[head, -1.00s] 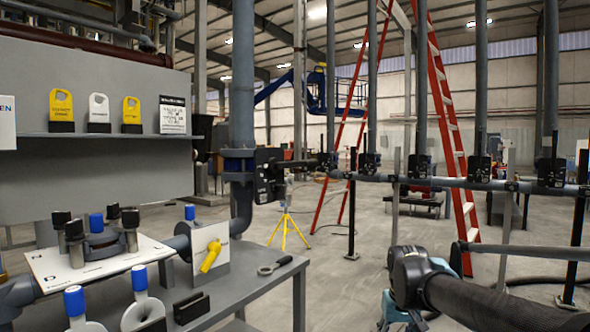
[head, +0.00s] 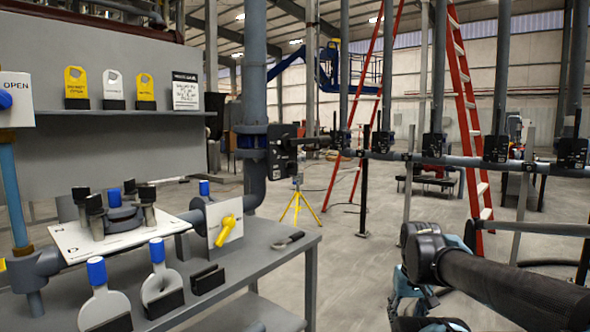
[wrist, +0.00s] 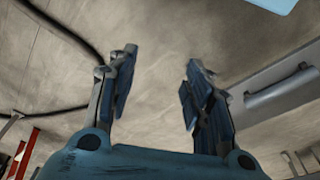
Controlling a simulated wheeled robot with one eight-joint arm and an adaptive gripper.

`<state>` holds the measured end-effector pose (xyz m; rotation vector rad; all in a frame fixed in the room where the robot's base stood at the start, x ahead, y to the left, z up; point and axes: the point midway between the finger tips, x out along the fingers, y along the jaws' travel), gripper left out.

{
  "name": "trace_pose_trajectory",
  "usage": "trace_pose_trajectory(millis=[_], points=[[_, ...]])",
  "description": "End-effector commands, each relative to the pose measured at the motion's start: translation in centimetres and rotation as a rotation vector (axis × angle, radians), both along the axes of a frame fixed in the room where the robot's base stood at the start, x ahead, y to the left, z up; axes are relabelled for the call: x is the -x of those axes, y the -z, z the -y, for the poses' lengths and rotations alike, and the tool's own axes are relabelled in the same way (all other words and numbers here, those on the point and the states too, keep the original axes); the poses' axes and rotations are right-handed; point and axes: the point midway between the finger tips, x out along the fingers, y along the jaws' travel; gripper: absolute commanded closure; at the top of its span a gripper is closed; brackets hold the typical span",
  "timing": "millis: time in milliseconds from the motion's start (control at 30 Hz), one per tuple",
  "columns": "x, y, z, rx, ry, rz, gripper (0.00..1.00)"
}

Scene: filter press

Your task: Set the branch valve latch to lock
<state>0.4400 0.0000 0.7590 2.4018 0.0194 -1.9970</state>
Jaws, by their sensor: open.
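I cannot tell for sure which fitting is the branch valve latch. In the head view a black valve body (head: 283,151) sits on the thick vertical pipe beyond the bench. Smaller black valve units (head: 433,147) line the horizontal pipe to its right. A yellow handle (head: 225,231) sits tilted on a white plate at the bench's right part. My gripper (wrist: 160,65) is open and empty in the wrist view, its fingers apart over bare concrete floor. In the head view it is at the lower right, partly hidden by my arm, away from the bench and valves.
The grey bench (head: 262,262) holds blue-capped ring pieces (head: 160,285) and a black slotted block (head: 207,279). Yellow and white tags (head: 112,84) stand on a shelf. A red ladder (head: 468,110) and yellow tripod (head: 298,205) stand behind. Floor between bench and arm is clear.

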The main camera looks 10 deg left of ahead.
Motion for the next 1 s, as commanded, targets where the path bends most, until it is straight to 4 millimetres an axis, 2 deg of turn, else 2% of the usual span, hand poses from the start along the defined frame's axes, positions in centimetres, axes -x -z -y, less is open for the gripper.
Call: trace_pose_trajectory(millis=[33,100,200,467,1000], points=[[0.0,0.0,0.0,0.0,0.0,0.0,0.63],[0.7,-0.5,-0.1,-0.004,-0.001,0.011,0.79],[0.3,-1.1,-0.6,-0.027,-0.002,0.012,1.0],[-3.3,-4.9,-4.5,-0.188,-0.019,0.02,1.0],[-14.0,-15.2,-13.0,-0.597,-0.052,0.06,1.0]])
